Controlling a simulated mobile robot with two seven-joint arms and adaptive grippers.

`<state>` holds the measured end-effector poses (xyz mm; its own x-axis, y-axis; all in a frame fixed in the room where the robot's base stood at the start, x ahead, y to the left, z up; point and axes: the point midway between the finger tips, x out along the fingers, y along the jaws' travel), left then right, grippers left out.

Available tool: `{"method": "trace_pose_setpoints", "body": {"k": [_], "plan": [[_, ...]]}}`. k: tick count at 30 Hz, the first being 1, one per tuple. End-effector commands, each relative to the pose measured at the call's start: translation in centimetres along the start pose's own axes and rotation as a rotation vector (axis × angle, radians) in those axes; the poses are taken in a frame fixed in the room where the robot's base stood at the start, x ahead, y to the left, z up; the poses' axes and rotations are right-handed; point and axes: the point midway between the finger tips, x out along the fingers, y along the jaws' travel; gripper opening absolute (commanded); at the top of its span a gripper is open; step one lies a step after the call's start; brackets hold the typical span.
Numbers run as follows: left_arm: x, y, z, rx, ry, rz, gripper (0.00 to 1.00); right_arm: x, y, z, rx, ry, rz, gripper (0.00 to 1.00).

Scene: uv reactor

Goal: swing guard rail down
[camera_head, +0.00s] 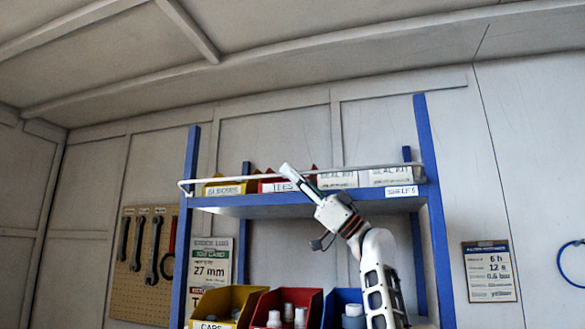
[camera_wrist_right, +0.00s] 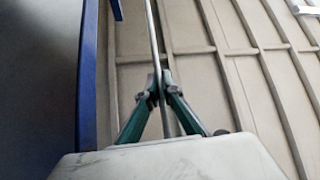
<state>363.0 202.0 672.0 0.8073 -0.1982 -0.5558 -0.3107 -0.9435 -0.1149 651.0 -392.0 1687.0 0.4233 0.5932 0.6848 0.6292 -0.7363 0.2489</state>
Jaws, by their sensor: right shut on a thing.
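The white guard rail (camera_head: 365,168) runs across the front of the blue shelf rack's top shelf (camera_head: 270,200), a little above the shelf edge. Its left end bends near the left post. My right gripper (camera_head: 300,181) reaches up from below to the rail, left of its middle. In the right wrist view the green fingers (camera_wrist_right: 160,90) come together on the thin rail (camera_wrist_right: 153,38). The gripper hides a short stretch of the rail in the head view. My left gripper is in neither view.
Labelled bins and boxes (camera_head: 338,180) stand behind the rail on the top shelf. Yellow, red (camera_head: 262,305) and blue bins sit on the lower shelf. A pegboard with wrenches (camera_head: 145,258) hangs at left. Blue posts (camera_head: 434,200) flank the shelf.

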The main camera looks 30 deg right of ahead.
Motion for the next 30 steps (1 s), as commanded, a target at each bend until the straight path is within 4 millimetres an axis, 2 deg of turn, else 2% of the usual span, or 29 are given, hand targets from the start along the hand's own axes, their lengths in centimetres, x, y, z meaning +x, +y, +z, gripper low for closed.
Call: {"method": "trace_pose_setpoints", "body": {"k": [21, 22, 24, 30], "plan": [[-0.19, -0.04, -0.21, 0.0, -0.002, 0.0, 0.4, -0.32, -0.23, 0.25, -0.055, 0.0, -0.053, 0.0], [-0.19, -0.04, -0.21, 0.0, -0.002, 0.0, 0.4, -0.32, -0.23, 0.24, -0.055, 0.0, -0.053, 0.11], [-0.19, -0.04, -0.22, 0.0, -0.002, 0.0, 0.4, -0.31, -0.23, 0.24, -0.055, 0.0, -0.053, 0.23], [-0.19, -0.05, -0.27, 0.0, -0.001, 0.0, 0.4, -0.29, -0.26, 0.26, -0.054, 0.0, -0.053, 0.23]]}}
